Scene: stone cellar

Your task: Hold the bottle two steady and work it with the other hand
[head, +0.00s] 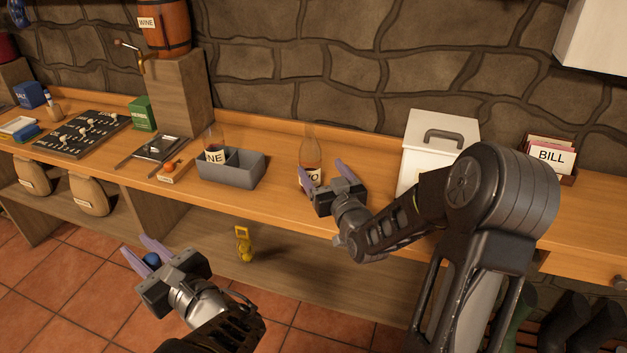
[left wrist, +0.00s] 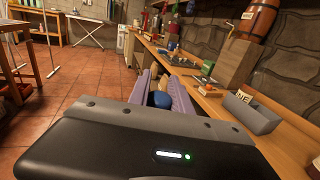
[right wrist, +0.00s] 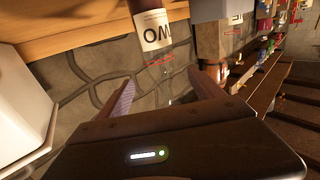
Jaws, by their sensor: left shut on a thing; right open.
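Bottle two (head: 311,148), clear glass with dark contents and a white label, stands upright on the wooden counter. It also shows in the right wrist view (right wrist: 151,25), upside down there. My right gripper (head: 323,169) is open at the bottle, its fingers in front of the lower part and hiding some of the label. I cannot tell whether they touch it. My left gripper (head: 140,246) is in front of the counter, over the floor, and is shut on a small round blue thing (head: 152,259). The blue thing also shows between its fingers in the left wrist view (left wrist: 161,99).
A grey divided caddy (head: 245,175) holds another bottle (head: 213,140) labelled NE, left of bottle two. A white lidded bin (head: 440,128) stands to the right. A yellow object (head: 243,244) is on the lower shelf. The counter between caddy and bottle two is clear.

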